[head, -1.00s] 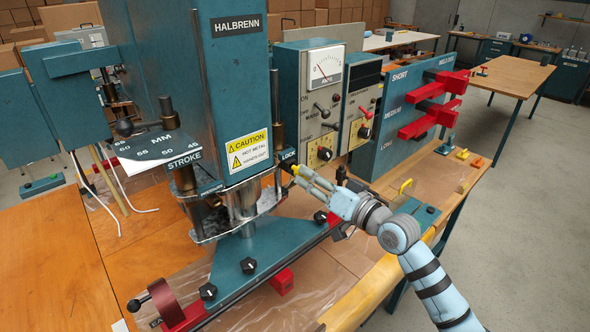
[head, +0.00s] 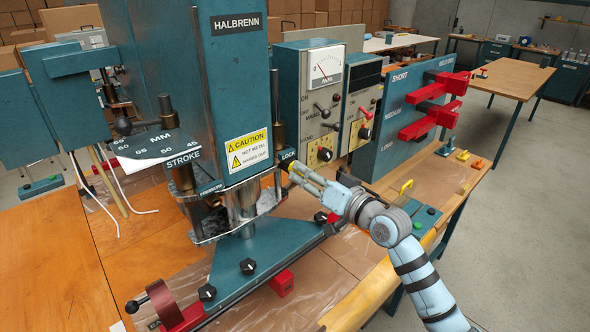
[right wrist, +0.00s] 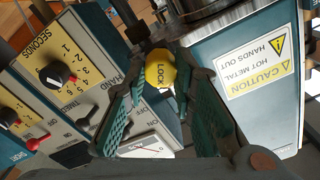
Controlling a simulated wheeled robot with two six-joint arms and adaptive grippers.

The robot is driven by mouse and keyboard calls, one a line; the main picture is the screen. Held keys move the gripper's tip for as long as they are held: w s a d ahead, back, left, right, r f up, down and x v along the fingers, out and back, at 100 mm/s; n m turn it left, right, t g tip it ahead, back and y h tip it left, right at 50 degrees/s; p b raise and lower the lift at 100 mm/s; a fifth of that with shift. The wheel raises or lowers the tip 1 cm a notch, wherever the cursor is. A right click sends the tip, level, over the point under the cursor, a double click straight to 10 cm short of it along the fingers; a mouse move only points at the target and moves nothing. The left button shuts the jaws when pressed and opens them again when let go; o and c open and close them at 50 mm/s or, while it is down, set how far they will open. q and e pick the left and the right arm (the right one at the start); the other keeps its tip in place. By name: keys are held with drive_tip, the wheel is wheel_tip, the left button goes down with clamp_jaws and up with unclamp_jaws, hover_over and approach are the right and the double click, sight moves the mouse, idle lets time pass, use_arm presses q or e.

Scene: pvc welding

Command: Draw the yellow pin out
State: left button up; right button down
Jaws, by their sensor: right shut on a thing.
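In the head view my right gripper (head: 297,171) reaches from the right to the LOCK label on the side of the teal press (head: 240,90). My left gripper is in neither view.
A control box (head: 311,110) with a meter, switches and knobs stands right beside the gripper. A teal panel (head: 402,125) with red brackets is further right. The press carries a hot-metal caution label (head: 249,150). Bare wooden bench (head: 50,255) lies at left.

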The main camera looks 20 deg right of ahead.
drive_tip(key=shift+w, duration=0.1)
drive_tip(key=c, duration=1.3)
unclamp_jaws()
drive_tip(key=p+v, duration=0.5)
drive_tip(key=v, duration=0.4)
